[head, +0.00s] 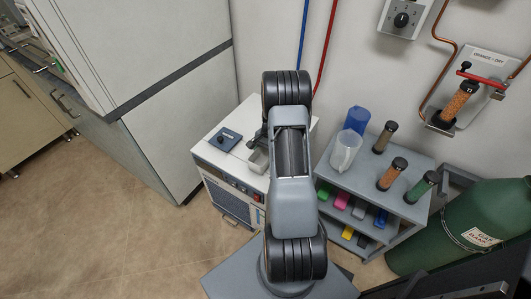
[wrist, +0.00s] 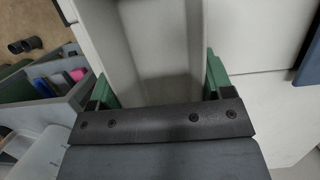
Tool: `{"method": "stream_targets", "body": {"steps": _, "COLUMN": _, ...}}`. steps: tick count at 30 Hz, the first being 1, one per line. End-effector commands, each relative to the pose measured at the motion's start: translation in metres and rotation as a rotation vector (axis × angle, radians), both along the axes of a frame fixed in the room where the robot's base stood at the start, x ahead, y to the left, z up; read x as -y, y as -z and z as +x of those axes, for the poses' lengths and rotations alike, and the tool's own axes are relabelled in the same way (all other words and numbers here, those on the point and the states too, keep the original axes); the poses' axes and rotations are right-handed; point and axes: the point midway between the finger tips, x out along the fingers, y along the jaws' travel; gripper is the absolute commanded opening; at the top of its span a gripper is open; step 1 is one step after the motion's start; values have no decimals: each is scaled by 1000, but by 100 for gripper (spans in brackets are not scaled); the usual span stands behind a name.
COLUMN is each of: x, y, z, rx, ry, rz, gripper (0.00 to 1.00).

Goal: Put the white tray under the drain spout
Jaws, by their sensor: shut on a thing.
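The white tray (wrist: 155,40) lies between the green fingertips of my gripper (wrist: 157,82) in the wrist view, with a fingertip against each side of it. My gripper is shut on the tray. In the head view a small pale part of the tray (head: 258,161) shows beside my arm, above the top of the white cabinet unit (head: 213,152). My arm hides most of the gripper (head: 259,140) and tray there. I cannot tell whether the tray touches the cabinet top. I cannot make out the drain spout in either view.
A dark blue control box (head: 225,139) sits on the cabinet top, left of the tray. To the right, a grey shelf cart (head: 345,183) holds jugs, capped tubes and coloured bins. Floor (head: 110,215) at left is clear.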

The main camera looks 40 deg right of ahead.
Motion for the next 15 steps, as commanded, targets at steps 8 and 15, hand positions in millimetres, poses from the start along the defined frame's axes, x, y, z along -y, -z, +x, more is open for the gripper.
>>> {"method": "stream_targets", "body": {"steps": 8, "x": -1, "y": 0, "z": -1, "rx": 1, "ry": 0, "rz": -2, "gripper": 97}}
{"method": "stream_targets", "body": {"steps": 15, "x": -1, "y": -1, "z": -1, "rx": 0, "ry": 0, "rz": -1, "gripper": 99}}
